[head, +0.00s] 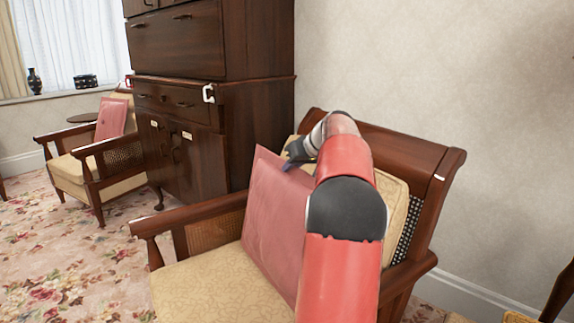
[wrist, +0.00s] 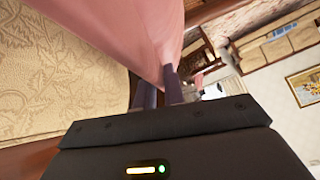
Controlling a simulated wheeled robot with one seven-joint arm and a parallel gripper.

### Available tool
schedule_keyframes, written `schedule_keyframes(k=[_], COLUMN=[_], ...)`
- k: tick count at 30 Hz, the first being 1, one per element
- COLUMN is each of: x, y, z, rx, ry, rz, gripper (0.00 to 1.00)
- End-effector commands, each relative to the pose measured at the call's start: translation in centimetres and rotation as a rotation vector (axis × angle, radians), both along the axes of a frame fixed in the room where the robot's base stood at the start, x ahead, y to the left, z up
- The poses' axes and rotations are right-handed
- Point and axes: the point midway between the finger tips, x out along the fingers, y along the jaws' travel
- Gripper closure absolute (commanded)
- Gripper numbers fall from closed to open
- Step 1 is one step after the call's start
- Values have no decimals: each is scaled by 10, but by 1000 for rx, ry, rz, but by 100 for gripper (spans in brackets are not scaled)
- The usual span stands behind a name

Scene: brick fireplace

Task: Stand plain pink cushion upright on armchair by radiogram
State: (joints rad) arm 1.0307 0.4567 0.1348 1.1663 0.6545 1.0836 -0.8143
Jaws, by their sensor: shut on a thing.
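A plain pink cushion (head: 276,218) stands upright, slightly tilted, on the near armchair (head: 195,285), in front of its patterned cream back. In the wrist view the two dark fingers (wrist: 158,90) are shut on the pink cushion (wrist: 125,35), with the chair's cream upholstery (wrist: 60,90) to the left. The cushion's lower right part is hidden by my arm, so I cannot tell whether it rests fully on the seat. I cannot identify a radiogram with certainty.
A tall dark wooden cabinet (head: 190,110) stands left of the near armchair. Farther left, another armchair (head: 75,170) holds a second pink cushion (head: 111,118). A small round table (head: 82,117) is behind it. Floral carpet (head: 60,270) lies open at left.

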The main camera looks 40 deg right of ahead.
Motion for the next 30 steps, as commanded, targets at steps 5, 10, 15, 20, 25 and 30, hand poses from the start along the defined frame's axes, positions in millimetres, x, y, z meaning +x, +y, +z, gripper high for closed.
schedule_keyframes(k=[5, 10, 15, 20, 25, 30], x=[-2, -2, -2, -2, -2, -2], y=[-9, -10, -10, -10, -10, -9], z=[0, -1, -1, -2, -3, 7], rx=[-1, -2, -2, 0, 1, 0], ry=[-2, -1, -1, -1, 2, 1], rz=[-1, 0, 0, 0, 0, 0], gripper=[100, 100, 76, 64, 64, 64])
